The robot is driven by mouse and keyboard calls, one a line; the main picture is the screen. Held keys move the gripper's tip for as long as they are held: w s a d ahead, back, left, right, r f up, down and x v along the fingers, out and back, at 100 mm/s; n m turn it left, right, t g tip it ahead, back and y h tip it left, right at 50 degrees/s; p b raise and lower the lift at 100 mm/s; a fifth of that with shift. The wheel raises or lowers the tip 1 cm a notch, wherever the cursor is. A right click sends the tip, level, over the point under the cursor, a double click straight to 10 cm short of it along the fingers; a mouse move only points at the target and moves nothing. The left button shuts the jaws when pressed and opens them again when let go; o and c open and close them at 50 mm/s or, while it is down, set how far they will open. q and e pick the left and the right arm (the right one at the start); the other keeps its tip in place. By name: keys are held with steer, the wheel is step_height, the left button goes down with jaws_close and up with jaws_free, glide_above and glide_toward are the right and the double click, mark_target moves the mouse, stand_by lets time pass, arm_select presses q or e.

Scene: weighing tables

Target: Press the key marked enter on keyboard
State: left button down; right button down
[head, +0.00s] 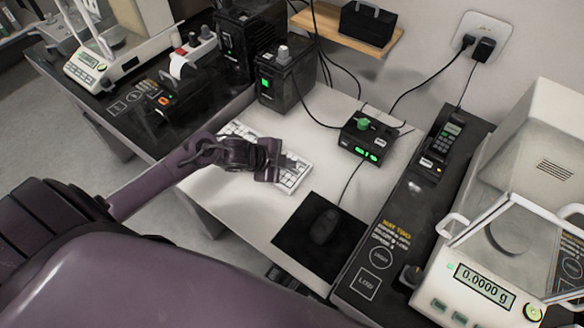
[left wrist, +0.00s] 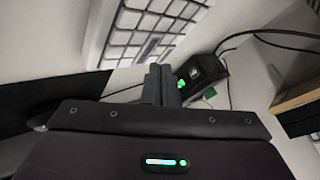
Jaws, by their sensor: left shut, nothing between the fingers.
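The white keyboard (head: 294,178) lies on the white table in the head view, partly covered by my left arm and gripper. My left gripper (head: 281,168) is over the right part of the keyboard, shut and empty. In the left wrist view the keyboard (left wrist: 150,22) fills the top, with pale keys in a grid. The shut fingertips of my left gripper (left wrist: 158,72) point at its near edge, close to a grey key. I cannot tell whether they touch it. The key markings are too small to read, so the enter key cannot be made out. My right gripper is not in view.
A black mouse (head: 324,226) lies on a black mat (head: 290,234) to the right of the keyboard. A balance (head: 470,272) stands at the right. Black power units (head: 284,84) stand at the back left.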

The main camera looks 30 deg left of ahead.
arm_select(q)
step_height(320, 180, up, 5)
steer(key=p, duration=0.5)
stand_by(0.5)
stand_by(0.5)
